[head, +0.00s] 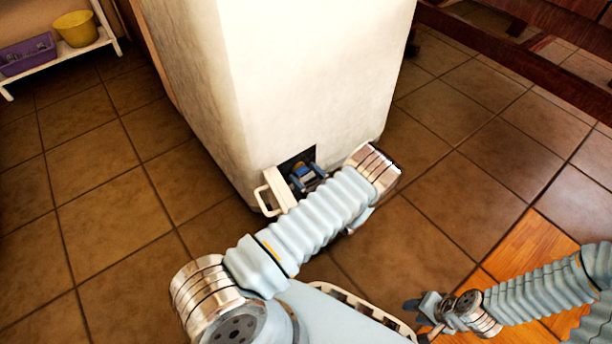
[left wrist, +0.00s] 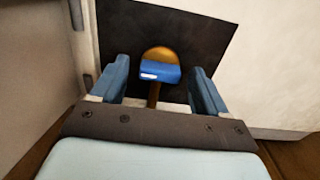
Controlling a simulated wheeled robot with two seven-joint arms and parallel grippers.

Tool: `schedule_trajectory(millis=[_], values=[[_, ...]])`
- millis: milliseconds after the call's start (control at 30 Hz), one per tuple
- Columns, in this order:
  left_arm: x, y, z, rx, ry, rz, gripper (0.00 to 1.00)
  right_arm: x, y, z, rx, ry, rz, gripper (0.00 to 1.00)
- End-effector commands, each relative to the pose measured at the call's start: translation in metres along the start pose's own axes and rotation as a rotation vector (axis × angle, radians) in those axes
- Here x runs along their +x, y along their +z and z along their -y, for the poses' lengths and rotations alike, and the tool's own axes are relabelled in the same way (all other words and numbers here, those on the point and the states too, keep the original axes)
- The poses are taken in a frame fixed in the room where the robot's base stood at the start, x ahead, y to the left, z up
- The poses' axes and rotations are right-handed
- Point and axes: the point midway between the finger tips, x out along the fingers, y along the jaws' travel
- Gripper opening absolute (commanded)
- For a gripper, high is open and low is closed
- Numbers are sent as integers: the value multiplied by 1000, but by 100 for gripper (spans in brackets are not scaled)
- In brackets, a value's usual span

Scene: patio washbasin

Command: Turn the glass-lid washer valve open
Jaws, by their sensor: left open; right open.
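The valve (left wrist: 160,72) has a blue handle and a round brass-coloured part above a stem. It sits in a dark square recess (left wrist: 205,40) low in a pale washbasin block. My left gripper (head: 308,180) is at the mouth of this recess, open. In the left wrist view its two blue fingers (left wrist: 162,88) stand on either side of the valve handle, with visible gaps. I cannot tell whether the handle lies fully between the fingertips in depth. My right gripper (head: 428,308) is open and empty, low above the floor at the right. No glass-lid washer is recognisable.
A small pale door (head: 282,190) with a handle stands open at the left of the recess. The pale block (head: 300,70) rises above. A white shelf (head: 92,45) with a purple bin and yellow pot stands far left.

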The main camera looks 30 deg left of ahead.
Motion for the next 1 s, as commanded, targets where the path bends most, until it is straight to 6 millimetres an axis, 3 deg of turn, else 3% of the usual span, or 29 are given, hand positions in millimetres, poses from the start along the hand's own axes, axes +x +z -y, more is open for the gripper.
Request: schedule_trajectory(millis=[200,567,1000], values=[[0,0,0,0,0,0,73,0,0,0,0,0,0,40],[0,0,0,0,0,0,18,0,0,0,0,0,0,40],[-1,-1,1,104,-1,1,18,4,0,-1,0,0,-1,40]])
